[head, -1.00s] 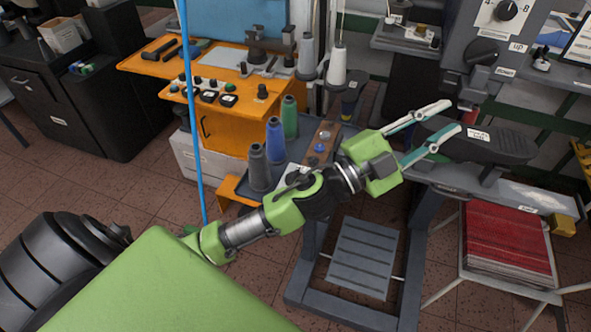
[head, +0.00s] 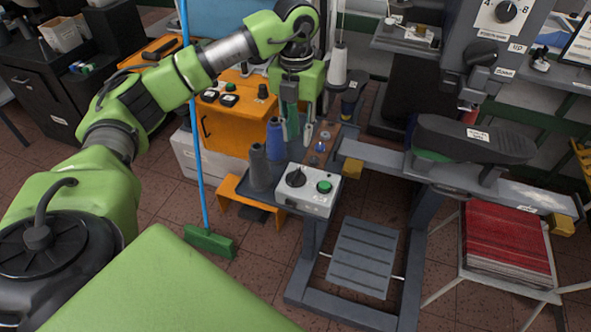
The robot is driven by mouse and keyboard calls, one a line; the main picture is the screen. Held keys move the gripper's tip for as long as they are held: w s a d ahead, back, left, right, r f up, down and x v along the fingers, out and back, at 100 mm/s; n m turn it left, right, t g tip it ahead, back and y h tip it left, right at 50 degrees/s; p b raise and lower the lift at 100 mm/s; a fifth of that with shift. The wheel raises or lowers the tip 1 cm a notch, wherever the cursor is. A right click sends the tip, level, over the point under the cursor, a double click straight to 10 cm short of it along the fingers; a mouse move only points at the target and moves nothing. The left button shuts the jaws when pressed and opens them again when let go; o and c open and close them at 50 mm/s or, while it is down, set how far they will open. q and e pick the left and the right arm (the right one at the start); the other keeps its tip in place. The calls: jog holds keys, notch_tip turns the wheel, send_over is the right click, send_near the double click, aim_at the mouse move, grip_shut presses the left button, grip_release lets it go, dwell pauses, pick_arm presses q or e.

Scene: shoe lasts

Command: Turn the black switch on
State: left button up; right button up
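A small white control box (head: 309,190) sits at the front of the machine's grey table. On its top are a round black switch (head: 296,178) at the left and a green button (head: 324,187) at the right. The switch's setting is too small to read. My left gripper (head: 296,138) points down above and behind the box, near the thread cones. Its two fingers are apart with nothing seen held between them, and it does not touch the switch. My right gripper is not in view.
Blue (head: 275,141) and dark grey (head: 259,167) thread cones stand left of the box, close to the gripper. A black shoe last (head: 472,139) lies to the right. A blue-handled broom (head: 210,241) stands left of the machine.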

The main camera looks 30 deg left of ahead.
aim_at(296, 174)
pick_arm(q)
notch_tip(296, 174, down, 12)
jog(key=p, duration=0.3)
jog(key=shift+a+f+p, duration=0.1)
jog(key=shift+a+p, duration=0.05)
jog(key=shift+p, duration=0.25)
jog(key=shift+f, duration=0.75)
grip_shut()
